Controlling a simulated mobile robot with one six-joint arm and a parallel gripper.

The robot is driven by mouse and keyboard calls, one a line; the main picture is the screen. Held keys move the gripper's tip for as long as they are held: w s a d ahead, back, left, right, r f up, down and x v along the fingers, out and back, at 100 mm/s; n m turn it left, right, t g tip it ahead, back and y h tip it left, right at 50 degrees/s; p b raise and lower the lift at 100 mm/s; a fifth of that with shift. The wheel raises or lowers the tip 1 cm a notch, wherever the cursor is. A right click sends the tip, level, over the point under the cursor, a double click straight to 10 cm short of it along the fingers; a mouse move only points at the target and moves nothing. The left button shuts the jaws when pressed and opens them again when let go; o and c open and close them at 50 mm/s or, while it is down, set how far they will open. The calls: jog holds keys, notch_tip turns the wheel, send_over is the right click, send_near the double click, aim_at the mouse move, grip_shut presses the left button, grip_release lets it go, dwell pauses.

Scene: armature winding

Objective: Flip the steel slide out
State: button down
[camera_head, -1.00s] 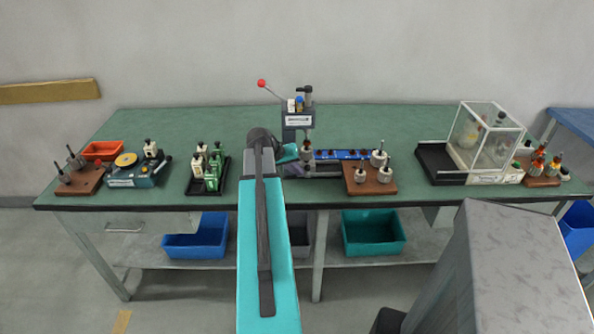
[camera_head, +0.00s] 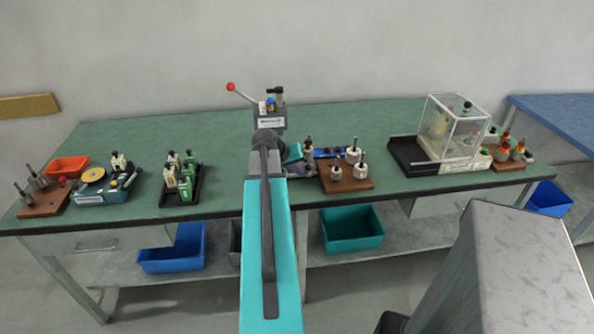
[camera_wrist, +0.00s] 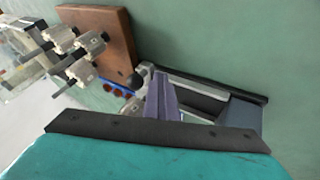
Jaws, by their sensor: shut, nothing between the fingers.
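The bench machine (camera_head: 271,122) stands at the middle of the green bench, with a grey head and a red-knobbed lever (camera_head: 231,87). My teal arm covers most of its lower part in the head view. In the wrist view, a pale steel bar (camera_wrist: 188,84), which may be the steel slide, runs beside a dark base with a grey block (camera_wrist: 240,113) at its right end.
A wooden block (camera_head: 346,182) with metal parts stands just right of the machine; it also shows in the wrist view (camera_wrist: 108,35). A blue rack (camera_head: 330,153) lies behind it. A clear case (camera_head: 452,125) stands further right. Green bench surface (camera_head: 350,118) is free behind.

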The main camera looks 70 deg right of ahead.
jog(key=shift+s+d, duration=0.1)
jog(key=shift+s, duration=0.25)
jog(key=shift+w+r, duration=0.1)
jog(key=p+v, duration=0.4)
jog(key=v, duration=0.6)
jog(key=shift+w+p, duration=0.2)
jog(key=shift+p, duration=0.1)
dwell(0.3)
